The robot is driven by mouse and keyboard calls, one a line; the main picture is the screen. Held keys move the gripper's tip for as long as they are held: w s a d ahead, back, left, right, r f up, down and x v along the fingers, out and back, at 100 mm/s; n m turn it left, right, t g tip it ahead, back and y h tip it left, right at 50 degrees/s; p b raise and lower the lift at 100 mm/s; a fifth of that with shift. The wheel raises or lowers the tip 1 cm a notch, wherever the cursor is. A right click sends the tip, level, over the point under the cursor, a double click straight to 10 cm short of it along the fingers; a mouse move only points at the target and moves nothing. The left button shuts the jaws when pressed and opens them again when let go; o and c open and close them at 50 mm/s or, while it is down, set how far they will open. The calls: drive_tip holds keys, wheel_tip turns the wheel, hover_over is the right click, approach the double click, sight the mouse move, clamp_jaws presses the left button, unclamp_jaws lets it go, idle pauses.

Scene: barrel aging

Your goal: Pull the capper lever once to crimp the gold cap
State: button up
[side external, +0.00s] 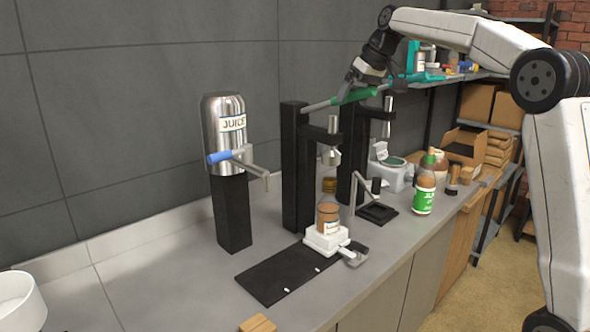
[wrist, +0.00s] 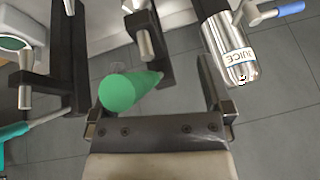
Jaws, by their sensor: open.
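A lever with a green handle (side external: 354,95) reaches right from the top of the nearer black column (side external: 297,170). My gripper (side external: 357,84) is open at this handle. In the wrist view the handle (wrist: 118,93) lies between my open fingers (wrist: 155,85), closer to the left one, with its round end facing the camera. A metal head (side external: 332,156) hangs from the column above an amber jar (side external: 328,217). The jar stands upright on a white carriage (side external: 325,238). The head and jar are apart.
A second black column (side external: 352,150) with a teal lever (side external: 420,77) stands just right of the first. A steel juice dispenser (side external: 223,130) with a blue handle is left. A green-labelled bottle (side external: 424,192) stands right. A black plate (side external: 285,275) lies in front.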

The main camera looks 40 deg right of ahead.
drive_tip(key=a+r, duration=0.1)
drive_tip(key=a, duration=0.1)
drive_tip(key=shift+s+a+r+y, duration=0.1)
drive_tip(key=shift+a+r+y, duration=0.2)
drive_tip(key=shift+a+r, duration=0.05)
drive_tip(key=a+v, duration=0.1)
drive_tip(key=v, duration=0.6)
drive_tip(key=shift+s+d+r, duration=0.2)
drive_tip(key=shift+s+d, duration=0.05)
drive_tip(key=shift+d, duration=0.05)
idle(0.4)
idle(0.4)
